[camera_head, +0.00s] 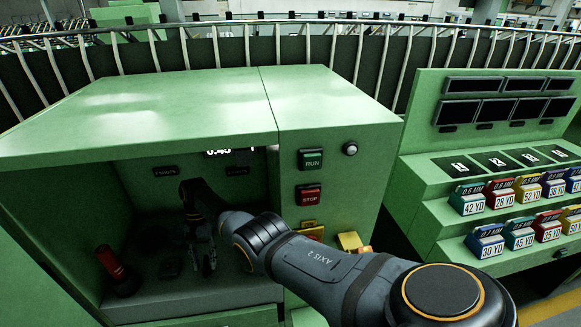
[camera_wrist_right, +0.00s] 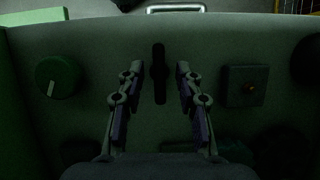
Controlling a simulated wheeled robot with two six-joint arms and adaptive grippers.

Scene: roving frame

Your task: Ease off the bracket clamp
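My right gripper (camera_head: 203,255) reaches into the dark recess of the green machine. In the right wrist view my right gripper (camera_wrist_right: 157,72) is open, its two fingers apart on either side of a dark upright bar (camera_wrist_right: 159,74). This bar may be the clamp's handle, but the dim light does not show that surely. I see a gap between each finger and the bar, and nothing is held. In the head view my arm and the shade hide most of what is near the gripper. My left gripper is not in view.
In the recess, a red-topped handle (camera_head: 109,262) stands at left. The wrist view shows a green knob (camera_wrist_right: 57,77) left and a square box (camera_wrist_right: 246,86) right of the fingers. RUN (camera_head: 311,159) and STOP (camera_head: 308,194) buttons are on the front. A rack of coloured boxes (camera_head: 467,199) stands right.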

